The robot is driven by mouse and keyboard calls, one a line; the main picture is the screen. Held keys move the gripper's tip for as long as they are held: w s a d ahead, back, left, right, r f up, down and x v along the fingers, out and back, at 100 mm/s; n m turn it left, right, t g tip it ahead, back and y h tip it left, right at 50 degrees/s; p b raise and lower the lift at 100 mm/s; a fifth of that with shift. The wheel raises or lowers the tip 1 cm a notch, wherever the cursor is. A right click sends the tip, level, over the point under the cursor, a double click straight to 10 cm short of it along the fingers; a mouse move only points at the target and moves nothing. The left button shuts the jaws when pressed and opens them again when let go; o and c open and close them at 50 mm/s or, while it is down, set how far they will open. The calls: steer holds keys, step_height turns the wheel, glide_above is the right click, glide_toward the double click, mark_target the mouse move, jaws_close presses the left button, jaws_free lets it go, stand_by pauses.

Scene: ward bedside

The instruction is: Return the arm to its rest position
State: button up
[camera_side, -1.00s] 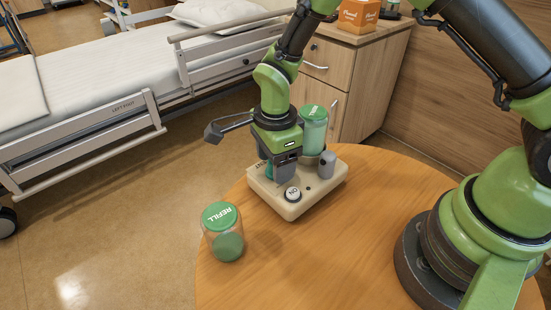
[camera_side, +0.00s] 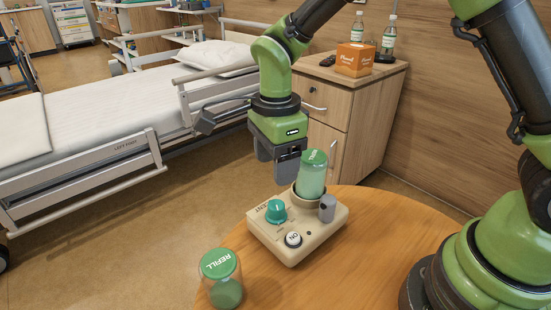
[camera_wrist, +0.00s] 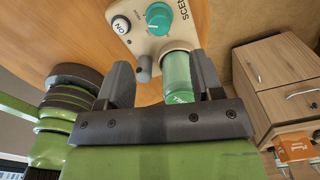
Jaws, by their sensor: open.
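My gripper (camera_side: 277,172) is open and empty, raised above the back left of the beige device (camera_side: 290,246). In the wrist view, my gripper's dark fingers (camera_wrist: 160,78) stand apart, with the device (camera_wrist: 146,38) beyond them. The device has a teal knob (camera_side: 276,211), a white ON button (camera_side: 293,239) and a grey post (camera_side: 327,207). A green-lidded refill jar (camera_side: 311,178) stands in the device's round socket. In the wrist view this jar (camera_wrist: 177,77) shows between the fingers; I cannot tell the gap.
A second REFILL jar (camera_side: 221,276) stands on the round wooden table (camera_side: 384,214), left of the device. Behind are a bedside cabinet (camera_side: 372,115) with an orange box (camera_side: 355,60) and bottles (camera_side: 388,36), and a bed (camera_side: 110,95) with rails.

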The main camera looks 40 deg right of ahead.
steer(key=shift+r, duration=0.1)
steer(key=s+d+r+n+t+y, duration=0.1)
steer(key=s+d+r+n, duration=0.15)
steer(key=r, duration=0.25)
steer(key=s+d+r+n+t, duration=0.1)
steer(key=s+r+n+t, duration=0.1)
steer(key=s+r+n, duration=0.3)
steer(key=s+d+r+n+t+y, duration=0.1)
steer(key=s+d+r+n+t, duration=0.2)
steer(key=s+n, duration=0.6)
step_height(320, 180, up, 2)
steer(key=shift+s+r+t, duration=0.2)
steer(key=shift+s+t, duration=0.35)
steer(key=shift+t, duration=0.05)
steer(key=shift+d+n, duration=0.1)
steer(key=shift+n, duration=0.15)
